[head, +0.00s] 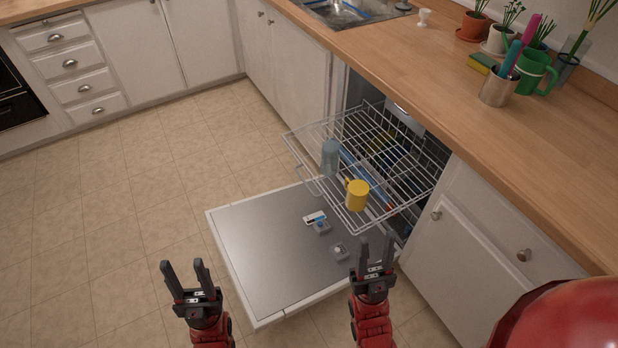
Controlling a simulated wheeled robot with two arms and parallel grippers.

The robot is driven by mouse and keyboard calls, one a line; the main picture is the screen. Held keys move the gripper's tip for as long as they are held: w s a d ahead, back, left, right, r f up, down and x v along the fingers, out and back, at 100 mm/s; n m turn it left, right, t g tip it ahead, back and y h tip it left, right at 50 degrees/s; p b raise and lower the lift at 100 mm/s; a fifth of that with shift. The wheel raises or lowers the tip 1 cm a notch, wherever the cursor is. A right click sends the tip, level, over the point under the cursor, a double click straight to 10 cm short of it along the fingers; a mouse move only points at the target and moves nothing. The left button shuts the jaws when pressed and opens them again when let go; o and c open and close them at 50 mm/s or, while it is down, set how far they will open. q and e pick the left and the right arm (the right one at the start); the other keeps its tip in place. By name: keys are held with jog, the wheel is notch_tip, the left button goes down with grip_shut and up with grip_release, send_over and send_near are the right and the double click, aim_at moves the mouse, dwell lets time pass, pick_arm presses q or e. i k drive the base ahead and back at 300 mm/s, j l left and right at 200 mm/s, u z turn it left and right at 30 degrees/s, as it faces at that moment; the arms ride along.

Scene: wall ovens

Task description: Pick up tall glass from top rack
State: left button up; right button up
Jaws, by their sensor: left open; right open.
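A tall bluish glass (330,157) stands on the left part of the dishwasher's pulled-out top rack (300,150). A yellow mug (357,196) is on the same rack, in front and to the right of the glass. My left gripper (186,272) is open and empty over the floor, left of the dishwasher door and well apart from the glass. My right gripper (375,252) is open and empty, near the right side of the lowered door, below the mug in the picture and apart from it.
The dishwasher door (255,240) is folded down flat in front of the rack. Open tiled floor (120,200) lies to the left.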

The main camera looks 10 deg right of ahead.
aim_at(330, 148)
jog(key=i+l+u, duration=0.15)
jog(key=l, duration=0.15)
jog(key=i+l+u, duration=0.15)
jog(key=l, duration=0.2)
jog(key=i+l+u, duration=0.2)
jog(key=l, duration=0.15)
jog(key=l+u, duration=0.15)
jog(key=l, duration=0.25)
jog(key=i, duration=0.05)
